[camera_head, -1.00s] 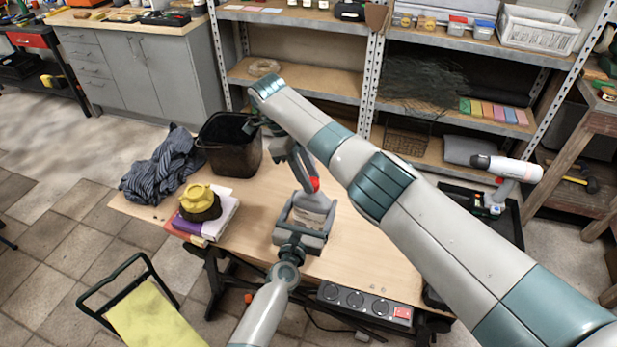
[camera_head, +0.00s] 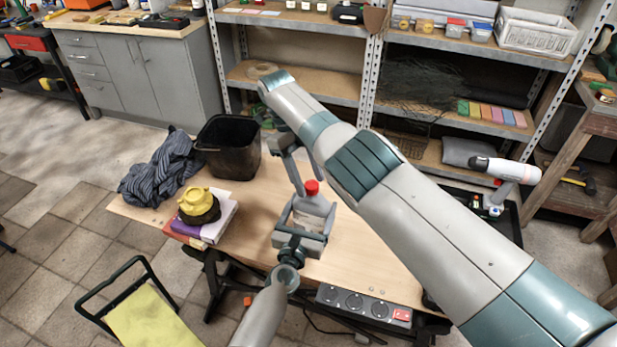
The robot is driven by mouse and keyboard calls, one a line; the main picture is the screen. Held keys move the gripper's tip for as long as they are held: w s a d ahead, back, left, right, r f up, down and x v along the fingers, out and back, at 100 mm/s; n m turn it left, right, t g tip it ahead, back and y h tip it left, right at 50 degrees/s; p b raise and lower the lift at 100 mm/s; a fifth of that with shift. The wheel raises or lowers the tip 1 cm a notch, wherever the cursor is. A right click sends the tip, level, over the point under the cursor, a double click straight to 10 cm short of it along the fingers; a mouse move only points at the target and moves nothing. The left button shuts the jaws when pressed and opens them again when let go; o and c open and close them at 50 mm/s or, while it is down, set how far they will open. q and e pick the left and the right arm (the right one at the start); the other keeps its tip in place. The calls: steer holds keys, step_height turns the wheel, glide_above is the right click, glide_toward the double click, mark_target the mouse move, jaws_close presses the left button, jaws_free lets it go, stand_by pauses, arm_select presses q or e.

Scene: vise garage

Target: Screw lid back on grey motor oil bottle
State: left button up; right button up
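The grey bottle (camera_head: 311,207) stands upright over the wooden workbench (camera_head: 255,262), with a red lid (camera_head: 311,187) at its top. Whether the lid is fully seated cannot be told. My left gripper (camera_head: 307,220) comes in from the bottom, with its fingers closed around the bottle's body. My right gripper (camera_head: 299,177) reaches down from above, its fingertips close to the lid. One finger shows left of the lid; the other is mostly hidden, so its grip on the lid is unclear.
A black bin (camera_head: 230,150), striped cloth (camera_head: 160,170) and books with a yellow-and-black item (camera_head: 199,205) are on the bench's left. A power strip (camera_head: 362,302) is at the front edge. Metal shelves (camera_head: 372,60) stand behind. My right arm covers much of the bench's right.

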steer(key=shift+r, duration=0.1)
steer(key=shift+r, duration=2.1)
steer(key=shift+s, duration=0.1)
steer(key=shift+c, duration=0.3)
